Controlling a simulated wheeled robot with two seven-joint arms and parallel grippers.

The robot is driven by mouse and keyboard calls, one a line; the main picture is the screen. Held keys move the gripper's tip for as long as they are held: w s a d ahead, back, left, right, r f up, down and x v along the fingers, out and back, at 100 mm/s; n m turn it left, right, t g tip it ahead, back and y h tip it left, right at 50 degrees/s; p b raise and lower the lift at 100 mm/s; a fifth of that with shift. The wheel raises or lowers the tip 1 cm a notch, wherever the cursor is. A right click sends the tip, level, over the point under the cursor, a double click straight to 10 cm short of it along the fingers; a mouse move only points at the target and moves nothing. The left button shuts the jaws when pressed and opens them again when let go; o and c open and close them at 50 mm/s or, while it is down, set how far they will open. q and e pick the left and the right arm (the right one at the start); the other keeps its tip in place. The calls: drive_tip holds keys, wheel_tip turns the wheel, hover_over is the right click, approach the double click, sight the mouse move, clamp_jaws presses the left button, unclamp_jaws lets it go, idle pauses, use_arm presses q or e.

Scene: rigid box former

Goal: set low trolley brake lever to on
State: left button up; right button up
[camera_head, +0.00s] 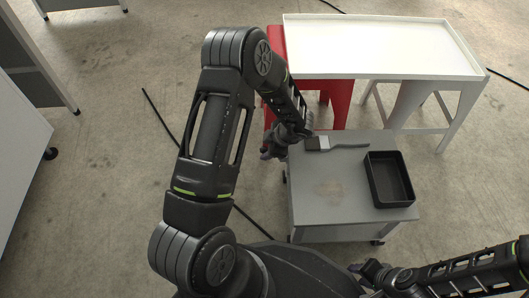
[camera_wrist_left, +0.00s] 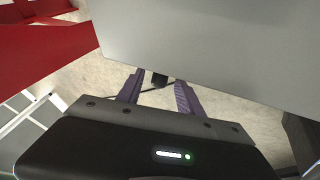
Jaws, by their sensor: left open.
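The low grey trolley (camera_head: 307,222) stands in front of me on its wheels, and its grey top fills the upper part of the left wrist view (camera_wrist_left: 220,45). My left gripper (camera_head: 270,153) is at the trolley's left edge, near its far corner. In the left wrist view its two purple fingers (camera_wrist_left: 158,88) are apart with nothing held. A small dark piece (camera_wrist_left: 160,79) shows beyond and between the fingertips, just under the trolley's edge; I cannot tell whether it is the brake lever or a wheel. My right gripper (camera_head: 368,272) is at the bottom, clear of the trolley; its fingers are unclear.
On the trolley lie a black tray (camera_head: 372,187) and a dark brush-like tool (camera_head: 318,143). A white-topped table (camera_head: 375,45) and a red stool-like object (camera_head: 340,98) stand behind. A dark cable (camera_head: 158,115) runs across the floor. The floor left of the trolley is mostly clear.

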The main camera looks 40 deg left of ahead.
use_arm(q)
drive_tip(key=shift+b+x, duration=0.4)
drive_tip(key=shift+x, duration=0.75)
clamp_jaws()
idle(0.6)
